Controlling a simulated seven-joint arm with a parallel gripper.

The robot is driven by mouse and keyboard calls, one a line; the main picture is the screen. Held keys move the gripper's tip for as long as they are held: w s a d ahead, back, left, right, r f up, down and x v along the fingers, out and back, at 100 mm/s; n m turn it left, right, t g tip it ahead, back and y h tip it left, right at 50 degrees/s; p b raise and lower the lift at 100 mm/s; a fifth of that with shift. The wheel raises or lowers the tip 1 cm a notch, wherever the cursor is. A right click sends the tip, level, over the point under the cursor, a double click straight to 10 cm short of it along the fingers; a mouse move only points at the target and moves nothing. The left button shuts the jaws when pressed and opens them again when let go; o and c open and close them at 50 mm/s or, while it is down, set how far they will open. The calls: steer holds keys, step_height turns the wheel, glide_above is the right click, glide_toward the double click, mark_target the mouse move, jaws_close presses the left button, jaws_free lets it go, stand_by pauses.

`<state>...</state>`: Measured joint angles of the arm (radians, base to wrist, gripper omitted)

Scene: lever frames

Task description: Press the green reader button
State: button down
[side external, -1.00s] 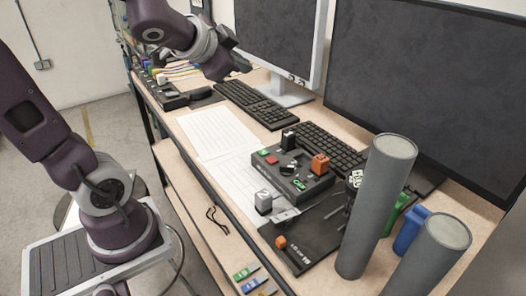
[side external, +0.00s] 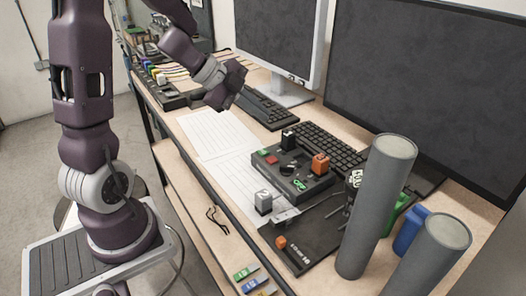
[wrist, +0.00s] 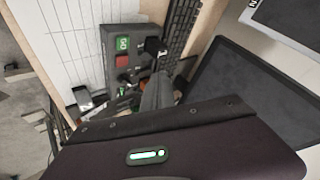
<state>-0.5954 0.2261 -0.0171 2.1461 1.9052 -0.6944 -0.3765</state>
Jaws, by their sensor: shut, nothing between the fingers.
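A dark box (side external: 318,184) with buttons and levers lies on the desk in the side view. A green button (side external: 262,152) sits at its left corner beside a red button (side external: 271,160). A second green patch (side external: 299,184) shows near its front edge. In the wrist view, the green button (wrist: 122,43) has light markings and sits above the red one (wrist: 122,61). My gripper (side external: 225,100) is shut and empty, in the air left of the box and above it. Its grey fingers (wrist: 158,92) hide part of the box in the wrist view.
An orange block (side external: 320,163) and a black block (side external: 288,139) stand up on the box. A grey block (side external: 263,202) stands in front. Keyboards (side external: 335,149) and monitors lie behind. Tall grey cylinders (side external: 375,210) stand at right. White paper (side external: 215,132) lies flat at left.

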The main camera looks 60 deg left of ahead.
mark_target(259, 152)
steer(key=shift+f, duration=3.9)
steer(key=shift+f, duration=0.45)
steer(key=shift+f, duration=0.35)
steer(key=shift+r, duration=0.8)
steer(key=shift+r, duration=0.1)
steer(key=shift+r, duration=2.4)
